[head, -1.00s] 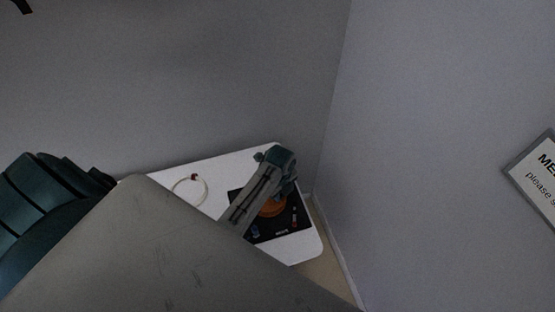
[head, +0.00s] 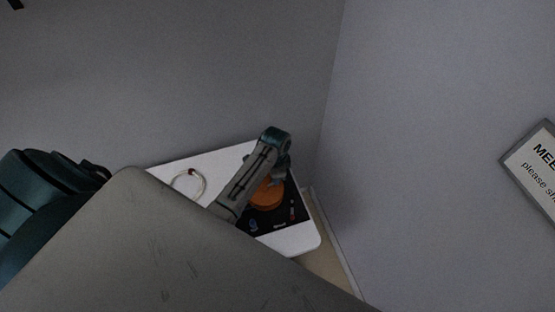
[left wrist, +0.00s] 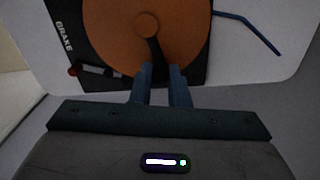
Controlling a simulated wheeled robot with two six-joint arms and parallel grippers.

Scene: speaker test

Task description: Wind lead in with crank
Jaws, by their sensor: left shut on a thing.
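An orange reel (head: 267,195) sits on a black panel (head: 290,214) on the white table, partly hidden behind my arm in the head view. In the left wrist view the orange reel (left wrist: 110,35) fills the top, with a round hub and a dark crank (left wrist: 153,48) reaching from it toward my fingers. My left gripper (left wrist: 163,72) is shut at the crank's outer end; the grip itself is mostly hidden between the fingers. In the head view the left fingers are hidden by the arm. My right gripper is not in view.
A brake lever (left wrist: 95,70) with a red knob lies beside the reel, near the word BRAKE. A blue bent rod or cable (left wrist: 248,28) lies on the white surface. A pale cable loop (head: 188,184) rests on the white table (head: 290,240). Grey walls stand close behind and right.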

